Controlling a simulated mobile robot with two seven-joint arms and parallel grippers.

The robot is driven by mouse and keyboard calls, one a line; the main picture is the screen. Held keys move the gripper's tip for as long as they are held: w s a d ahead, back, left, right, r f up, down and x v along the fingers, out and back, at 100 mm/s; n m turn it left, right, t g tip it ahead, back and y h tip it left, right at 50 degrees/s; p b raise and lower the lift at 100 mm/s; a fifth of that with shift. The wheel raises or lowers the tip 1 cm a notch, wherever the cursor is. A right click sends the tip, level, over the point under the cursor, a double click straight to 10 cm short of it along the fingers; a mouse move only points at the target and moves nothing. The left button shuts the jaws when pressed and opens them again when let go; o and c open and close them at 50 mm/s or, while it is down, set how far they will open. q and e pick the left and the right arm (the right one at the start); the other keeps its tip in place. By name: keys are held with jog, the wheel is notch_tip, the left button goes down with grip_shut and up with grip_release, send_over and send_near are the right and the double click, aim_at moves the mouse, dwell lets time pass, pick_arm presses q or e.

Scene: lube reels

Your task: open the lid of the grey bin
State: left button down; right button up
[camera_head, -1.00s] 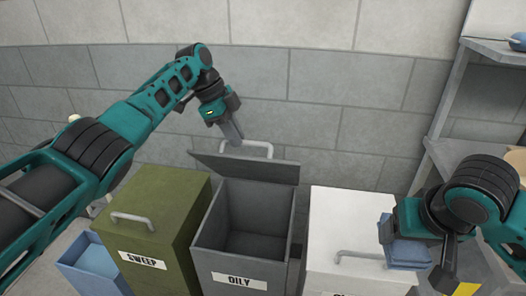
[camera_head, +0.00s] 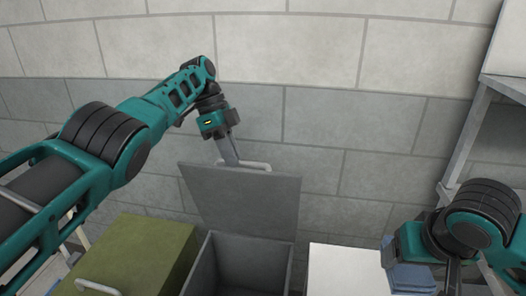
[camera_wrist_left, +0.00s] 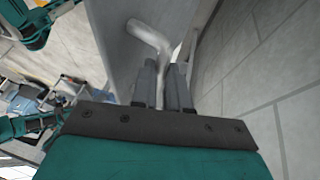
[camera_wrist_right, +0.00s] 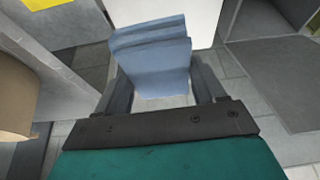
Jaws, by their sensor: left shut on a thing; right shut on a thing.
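The grey bin (camera_head: 207,270) stands in the middle of the head view with its top open. Its lid (camera_head: 240,203) is raised to about upright at the back, with a pale bar handle (camera_head: 258,167) on its top edge. My left gripper (camera_head: 232,162) is shut on that handle; the left wrist view shows the handle (camera_wrist_left: 150,38) between the fingers. My right gripper (camera_wrist_right: 163,88) is shut on a folded blue cloth (camera_wrist_right: 155,55), held at the right near the white bin. In the head view the right fingertips are mostly hidden.
A green bin (camera_head: 140,250) with a closed lid stands left of the grey bin. A white bin (camera_head: 340,268) stands to its right. A grey block wall (camera_head: 340,120) rises behind, and a metal shelf (camera_head: 470,130) stands at the far right.

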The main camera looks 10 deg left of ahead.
pick_arm(q)
jog(key=shift+f, duration=0.65)
pick_arm(e)
jog(key=shift+w, duration=0.25)
pick_arm(q)
jog(key=shift+a, duration=0.1)
jog(key=c, duration=1.6)
grip_release()
jog(key=o, duration=0.4)
jog(key=shift+w+f, duration=0.1)
jog(key=shift+w, duration=0.15)
jog(key=shift+c, duration=0.2)
pick_arm(e)
jog(key=shift+w+f, duration=0.15)
jog(key=shift+w, duration=0.1)
pick_arm(q)
jog(key=shift+o, duration=0.6)
jog(key=shift+r, duration=0.25)
pick_arm(e)
jog(key=shift+s, duration=0.1)
